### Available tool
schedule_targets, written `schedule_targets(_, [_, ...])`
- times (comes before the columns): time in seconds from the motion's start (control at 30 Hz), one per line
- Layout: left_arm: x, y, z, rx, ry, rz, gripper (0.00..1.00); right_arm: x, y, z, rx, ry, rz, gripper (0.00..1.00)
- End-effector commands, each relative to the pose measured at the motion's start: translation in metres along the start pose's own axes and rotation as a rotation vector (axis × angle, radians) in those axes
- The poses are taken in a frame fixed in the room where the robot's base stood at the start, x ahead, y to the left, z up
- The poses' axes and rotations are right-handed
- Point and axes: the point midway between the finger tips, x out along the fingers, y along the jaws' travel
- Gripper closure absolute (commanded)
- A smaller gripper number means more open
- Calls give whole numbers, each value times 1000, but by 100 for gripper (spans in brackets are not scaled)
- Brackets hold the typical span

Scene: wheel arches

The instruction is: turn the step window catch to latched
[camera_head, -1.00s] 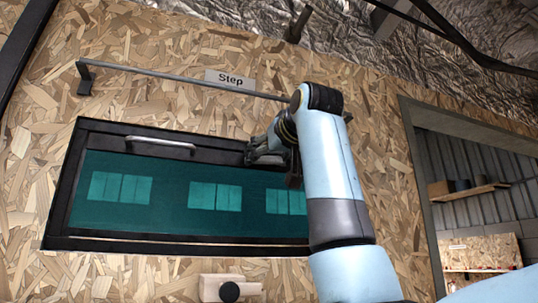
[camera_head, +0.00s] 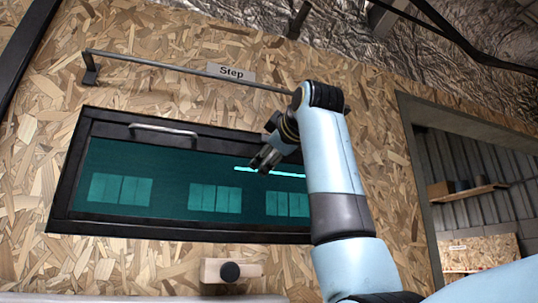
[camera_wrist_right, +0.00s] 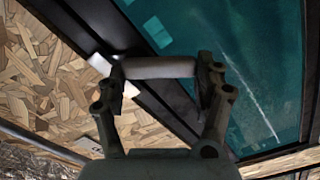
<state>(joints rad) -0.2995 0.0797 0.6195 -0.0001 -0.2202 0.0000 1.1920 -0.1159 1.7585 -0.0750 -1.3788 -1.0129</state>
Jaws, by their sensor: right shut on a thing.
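The step window (camera_head: 190,180) is a teal pane in a black frame on the chipboard wall, under the sign "Step" (camera_head: 231,71). My right gripper (camera_head: 264,161) is in front of the pane's upper right part, just below the top frame bar. In the right wrist view its fingers (camera_wrist_right: 162,80) are closed in on the two ends of a short pale bar (camera_wrist_right: 160,67), which looks like the catch; how it is turned is unclear. In the head view the catch is hidden behind my gripper and arm. My left gripper is not in view.
A grey handle (camera_head: 163,130) sits on the top frame bar at the left. A thin grey rail (camera_head: 180,69) runs above the window. A wooden block with a black knob (camera_head: 229,271) is below. A doorway with a shelf (camera_head: 468,194) opens at the right.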

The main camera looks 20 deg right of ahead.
Motion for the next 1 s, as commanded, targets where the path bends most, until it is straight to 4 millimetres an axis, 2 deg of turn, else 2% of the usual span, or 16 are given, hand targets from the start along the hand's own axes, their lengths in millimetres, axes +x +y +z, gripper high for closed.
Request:
schedule_targets(0.5, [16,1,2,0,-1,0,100,0,-2,12,-435,0,0,63])
schedule_targets(1.0, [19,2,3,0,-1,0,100,0,-1,16,-598,-1,0,63])
